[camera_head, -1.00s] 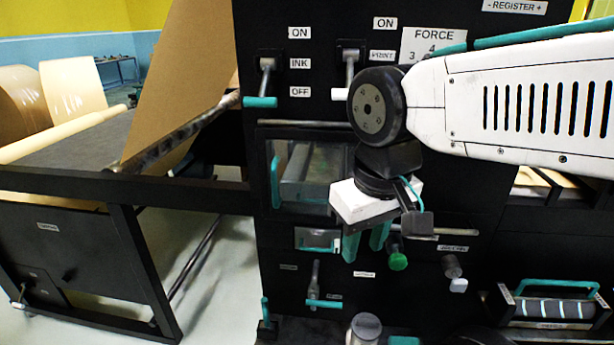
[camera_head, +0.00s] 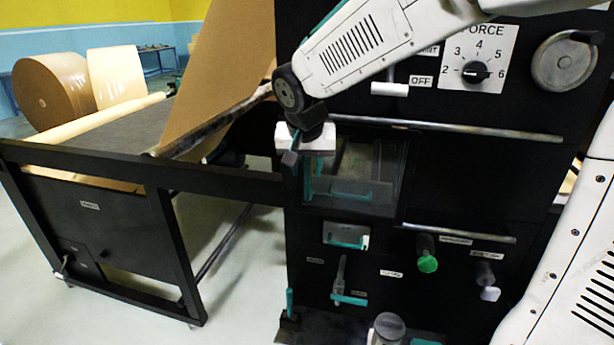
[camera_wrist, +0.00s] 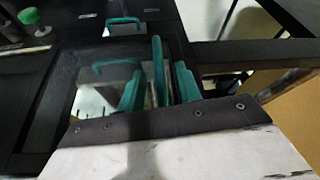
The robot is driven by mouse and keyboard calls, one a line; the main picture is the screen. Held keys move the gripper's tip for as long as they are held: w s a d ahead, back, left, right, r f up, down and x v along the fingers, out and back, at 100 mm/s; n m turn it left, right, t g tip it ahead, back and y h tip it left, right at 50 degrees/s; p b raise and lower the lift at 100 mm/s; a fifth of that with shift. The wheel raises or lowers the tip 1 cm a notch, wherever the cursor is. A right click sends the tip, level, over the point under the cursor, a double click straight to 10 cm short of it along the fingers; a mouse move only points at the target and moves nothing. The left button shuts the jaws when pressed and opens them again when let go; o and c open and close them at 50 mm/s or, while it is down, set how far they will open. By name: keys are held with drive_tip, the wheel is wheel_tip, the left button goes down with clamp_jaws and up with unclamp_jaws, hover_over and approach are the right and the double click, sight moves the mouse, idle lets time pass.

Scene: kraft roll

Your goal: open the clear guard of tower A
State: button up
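The clear guard (camera_head: 388,165) is a see-through panel in the dark machine front and looks shut. It also shows in the wrist view (camera_wrist: 62,95). Its upright teal handle (camera_wrist: 158,62) is on its left side in the head view, mostly hidden there by my gripper (camera_head: 312,176). In the wrist view, my gripper (camera_wrist: 158,90) has its two teal fingers apart, with the handle appearing between them. Gaps show on both sides of the handle. I cannot tell how deep the handle sits between the fingers.
A horizontal bar (camera_head: 450,129) runs above the guard. A small teal-handled window (camera_head: 346,235), a green knob (camera_head: 427,262) and a lever (camera_head: 340,275) are below. A black side frame (camera_head: 220,182) with a brown sheet (camera_head: 232,75) stands left.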

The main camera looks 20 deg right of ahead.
sight(307, 172)
drive_tip(key=shift+x, duration=1.75)
drive_tip(key=shift+c, duration=0.3)
clamp_jaws()
